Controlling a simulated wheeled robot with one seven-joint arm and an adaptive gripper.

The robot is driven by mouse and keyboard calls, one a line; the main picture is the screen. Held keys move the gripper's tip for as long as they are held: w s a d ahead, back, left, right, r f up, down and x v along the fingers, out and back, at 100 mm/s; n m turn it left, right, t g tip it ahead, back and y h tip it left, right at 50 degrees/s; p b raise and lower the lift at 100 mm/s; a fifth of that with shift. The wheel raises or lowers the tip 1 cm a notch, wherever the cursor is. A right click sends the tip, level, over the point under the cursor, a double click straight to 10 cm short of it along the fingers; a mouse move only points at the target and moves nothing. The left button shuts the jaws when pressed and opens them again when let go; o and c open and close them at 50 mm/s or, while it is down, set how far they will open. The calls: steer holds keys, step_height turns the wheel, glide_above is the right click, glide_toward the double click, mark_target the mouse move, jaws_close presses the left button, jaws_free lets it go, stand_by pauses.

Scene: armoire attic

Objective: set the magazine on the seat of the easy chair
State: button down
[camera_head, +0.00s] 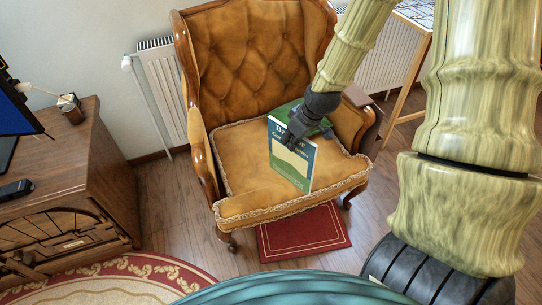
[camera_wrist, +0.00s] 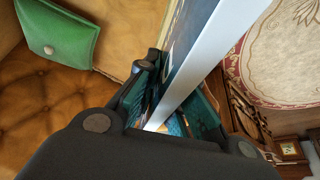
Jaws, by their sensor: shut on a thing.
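The magazine (camera_head: 293,163), with a blue, white and green cover, stands roughly upright over the seat of the tan easy chair (camera_head: 240,158). My gripper (camera_head: 293,138) is shut on its upper part. In the wrist view the magazine (camera_wrist: 208,62) shows edge-on, with its pale page edge, between the fingers of my gripper (camera_wrist: 178,108). I cannot tell whether its lower edge touches the seat. The seat shows bare cushion to the left and in front of the magazine.
A green pouch-like thing (camera_wrist: 62,32) lies on the chair behind the magazine. The chair has wooden arms and a tufted back. A red mat (camera_head: 303,233) lies below the chair.

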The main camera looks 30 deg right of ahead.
steer(key=shift+s+a+f+b, duration=0.15)
steer(key=shift+s+f+b, duration=0.05)
steer(key=shift+f, duration=0.4)
steer(key=shift+s+a+f+b, duration=0.1)
steer(key=shift+s+f+b, duration=0.1)
steer(key=shift+f, duration=0.4)
steer(key=w+f, duration=0.2)
steer(key=w, duration=0.6)
steer(key=w+f+b, duration=0.1)
steer(key=w+f, duration=0.2)
steer(key=w, duration=0.5)
steer(key=shift+a, duration=0.2)
steer(key=shift+f, duration=0.1)
